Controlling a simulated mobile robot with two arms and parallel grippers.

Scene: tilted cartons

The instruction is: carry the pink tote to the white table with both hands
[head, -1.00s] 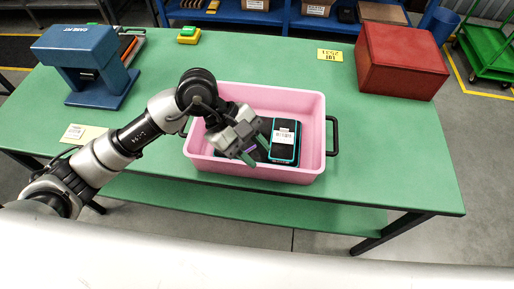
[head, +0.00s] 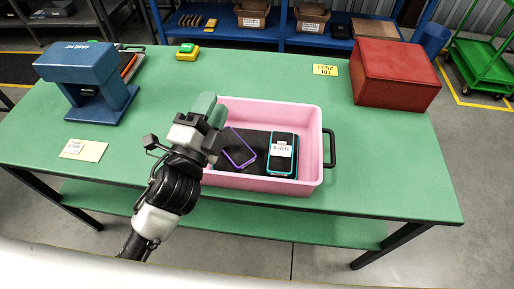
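The pink tote (head: 262,184) sits on the green table, with its dark right handle (head: 330,148) in plain view. In it are a purple-edged device (head: 239,148) and a teal-edged device with a white label (head: 281,153), on a dark bottom. My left gripper (head: 210,109) is at the tote's left end, its green fingertips pointing away from me. It covers the left handle and part of the left wall. I cannot tell whether it touches the tote or how far its fingers are apart. My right gripper and the white table are not in view.
The green table (head: 390,180) also bears a blue press-like machine (head: 88,80) at the left, a paper card (head: 83,150), a green-yellow block (head: 187,52), a yellow label (head: 325,70) and a red box (head: 393,75). A green cart (head: 485,55) stands beyond at the right.

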